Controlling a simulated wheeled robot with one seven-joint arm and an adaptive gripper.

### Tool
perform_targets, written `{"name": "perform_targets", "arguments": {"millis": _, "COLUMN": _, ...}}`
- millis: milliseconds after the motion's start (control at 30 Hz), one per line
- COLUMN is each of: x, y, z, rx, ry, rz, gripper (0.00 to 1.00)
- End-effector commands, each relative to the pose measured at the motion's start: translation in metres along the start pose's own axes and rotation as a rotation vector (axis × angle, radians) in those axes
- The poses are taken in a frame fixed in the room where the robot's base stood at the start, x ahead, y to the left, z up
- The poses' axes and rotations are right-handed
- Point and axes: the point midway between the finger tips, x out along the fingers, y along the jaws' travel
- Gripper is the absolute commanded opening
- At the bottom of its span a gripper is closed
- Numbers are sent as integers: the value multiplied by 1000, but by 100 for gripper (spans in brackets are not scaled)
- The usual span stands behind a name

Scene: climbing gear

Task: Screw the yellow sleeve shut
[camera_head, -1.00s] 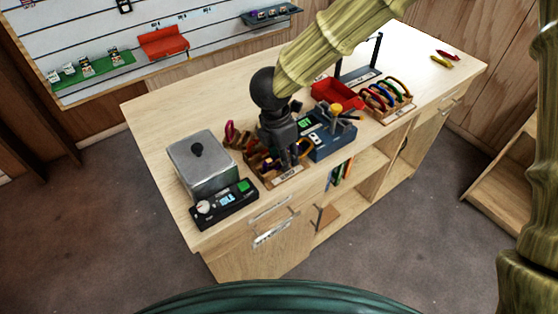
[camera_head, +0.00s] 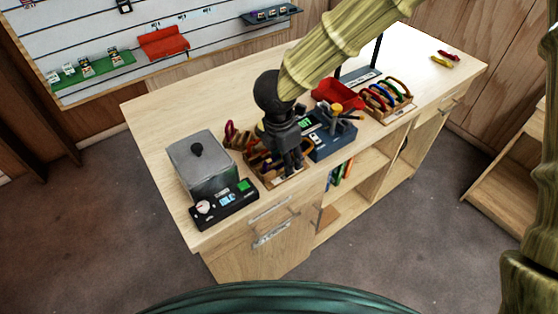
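My gripper (camera_head: 292,170) is black and points down over a wooden rack (camera_head: 284,183) of carabiners near the front edge of the bench. The fingers are small and dark and overlap the rack. I cannot tell whether they are open or shut, or whether they touch a carabiner. Red and dark carabiners (camera_head: 232,134) show at the rack's left side. The yellow sleeve cannot be made out; the gripper hides part of the rack.
A grey lidded metal box (camera_head: 203,170) and a black control box (camera_head: 223,205) stand left of the rack. A blue device (camera_head: 332,141) with a yellow knob is close on the right. Beyond it are a red bin (camera_head: 338,94) and a second carabiner rack (camera_head: 386,104). The bench's far right is mostly clear.

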Motion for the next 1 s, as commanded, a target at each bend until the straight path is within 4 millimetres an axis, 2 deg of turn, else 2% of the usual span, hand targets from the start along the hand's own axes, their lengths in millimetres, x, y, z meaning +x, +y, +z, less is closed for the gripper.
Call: {"name": "perform_targets", "arguments": {"millis": 1000, "x": -23, "y": 0, "z": 3, "rx": 0, "ry": 0, "rz": -1, "gripper": 39}}
